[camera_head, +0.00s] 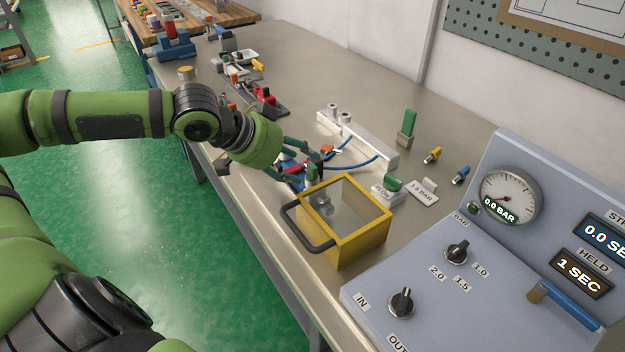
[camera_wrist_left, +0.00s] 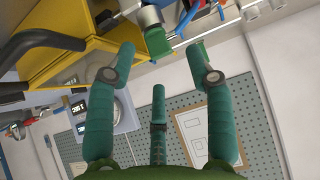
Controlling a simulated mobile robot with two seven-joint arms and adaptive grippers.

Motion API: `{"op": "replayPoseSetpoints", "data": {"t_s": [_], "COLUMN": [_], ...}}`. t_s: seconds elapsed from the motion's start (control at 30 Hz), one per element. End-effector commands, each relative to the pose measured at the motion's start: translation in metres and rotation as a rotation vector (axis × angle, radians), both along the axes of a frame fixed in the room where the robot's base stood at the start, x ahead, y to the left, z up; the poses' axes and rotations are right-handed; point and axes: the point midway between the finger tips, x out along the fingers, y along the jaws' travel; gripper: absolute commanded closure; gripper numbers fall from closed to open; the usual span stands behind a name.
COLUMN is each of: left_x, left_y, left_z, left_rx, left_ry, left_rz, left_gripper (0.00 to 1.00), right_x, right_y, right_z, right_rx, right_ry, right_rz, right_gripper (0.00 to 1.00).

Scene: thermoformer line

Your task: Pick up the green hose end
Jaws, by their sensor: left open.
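A green piece with a grey metal end, which looks like the green hose end (camera_head: 313,173), stands beside the left rim of the yellow-framed box. In the left wrist view a green and grey piece (camera_wrist_left: 157,41) shows between and beyond the fingertips, seemingly the same one. My left gripper (camera_head: 307,160) is open, just behind and above this piece. In the left wrist view its fingers are spread (camera_wrist_left: 161,50) with nothing held between them. Whether a finger touches the piece cannot be told. My right gripper is not in view.
The yellow box (camera_head: 362,243) with a black handle stands close to the gripper. Blue hoses (camera_head: 358,166) and a white manifold (camera_head: 370,143) lie behind. A green upright piece (camera_head: 409,123) and a green-topped block (camera_head: 393,184) stand right. A gauge panel (camera_head: 445,220) fills the right front.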

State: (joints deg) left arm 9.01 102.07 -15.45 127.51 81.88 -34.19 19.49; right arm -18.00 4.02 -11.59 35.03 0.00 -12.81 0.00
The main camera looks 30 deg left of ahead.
Motion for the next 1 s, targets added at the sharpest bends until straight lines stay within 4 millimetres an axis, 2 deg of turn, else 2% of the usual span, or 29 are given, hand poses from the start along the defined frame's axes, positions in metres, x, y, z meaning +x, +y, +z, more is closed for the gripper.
{"op": "replayPoseSetpoints", "data": {"t_s": [0.2, 0.3, 0.87, 1.0], "left_x": [0.009, 0.012, 0.02, 0.02], "left_y": [-0.001, -0.002, -0.009, -0.009], "left_z": [-0.012, -0.016, -0.02, -0.02], "left_rx": [0.005, 0.005, 0.001, 0.001], "left_ry": [0.004, 0.003, 0.0, 0.0], "left_rz": [0.01, 0.01, 0.004, 0.004], "left_gripper": [0.47, 0.47, 0.47, 0.95], "right_x": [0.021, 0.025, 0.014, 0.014], "right_y": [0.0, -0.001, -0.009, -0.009], "right_z": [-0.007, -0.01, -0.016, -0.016], "right_rx": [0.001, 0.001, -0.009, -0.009], "right_ry": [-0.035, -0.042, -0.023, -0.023], "right_rz": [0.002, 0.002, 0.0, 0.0], "right_gripper": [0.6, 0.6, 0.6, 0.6]}}
